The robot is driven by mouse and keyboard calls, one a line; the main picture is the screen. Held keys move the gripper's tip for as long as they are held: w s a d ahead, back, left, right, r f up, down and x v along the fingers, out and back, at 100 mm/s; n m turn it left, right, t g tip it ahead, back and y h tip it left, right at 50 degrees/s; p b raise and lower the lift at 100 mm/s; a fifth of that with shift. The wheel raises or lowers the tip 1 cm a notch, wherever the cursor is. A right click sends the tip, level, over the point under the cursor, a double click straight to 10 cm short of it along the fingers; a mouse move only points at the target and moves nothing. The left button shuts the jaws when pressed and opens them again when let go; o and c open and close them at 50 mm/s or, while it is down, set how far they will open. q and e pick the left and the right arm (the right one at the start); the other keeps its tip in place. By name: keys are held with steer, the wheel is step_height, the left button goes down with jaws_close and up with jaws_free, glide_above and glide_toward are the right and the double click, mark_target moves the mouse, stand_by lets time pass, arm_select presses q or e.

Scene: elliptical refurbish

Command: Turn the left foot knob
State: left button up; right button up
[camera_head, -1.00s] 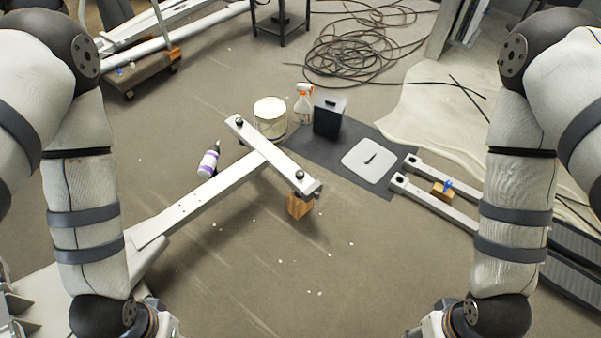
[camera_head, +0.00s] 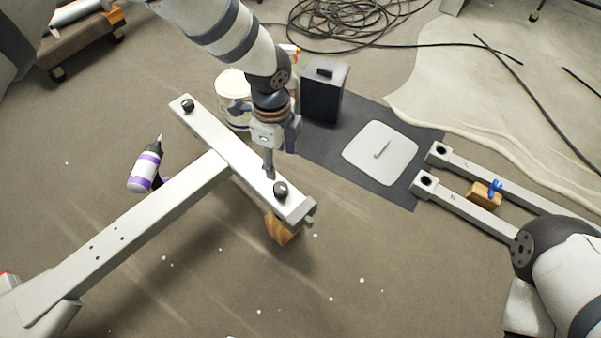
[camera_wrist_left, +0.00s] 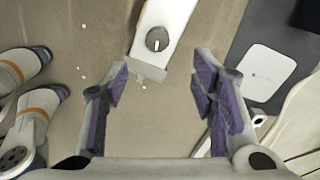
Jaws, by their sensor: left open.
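A white crossbar (camera_head: 225,140) has a black knob near each end: one at its far left end (camera_head: 188,105) and one at its near right end (camera_head: 281,190). My left gripper (camera_head: 268,172) points down over the crossbar, just beyond the near right knob. In the left wrist view this gripper (camera_wrist_left: 160,90) is open and empty. There the dark knob (camera_wrist_left: 157,40) on the bar's end shows ahead of the gap between the fingers, apart from both. My right arm shows at the lower right, but I cannot make out its gripper.
A wooden block (camera_head: 283,228) sits under the bar's end. Behind my left gripper are a bucket (camera_head: 231,84), a dark box (camera_head: 323,92) and a mat (camera_head: 402,193) with a white plate (camera_head: 380,152).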

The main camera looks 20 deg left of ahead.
mark_target(280, 187)
arm_select(q)
steer(key=f+b, duration=0.1)
steer(key=f, duration=0.2)
steer(key=f+b, duration=0.1)
steer(key=f, duration=0.3)
steer(key=f+b, duration=0.1)
steer(key=f, duration=0.2)
steer(key=shift+s+f, duration=0.2)
steer(key=shift+s, duration=0.05)
steer(key=shift+f, duration=0.55)
arm_select(e)
steer(key=f, duration=0.1)
steer(key=s+f, duration=0.1)
steer(key=f, duration=0.1)
steer(key=shift+s+g, duration=0.3)
arm_select(q)
steer(key=shift+c, duration=0.2)
steer(key=c, duration=1.1)
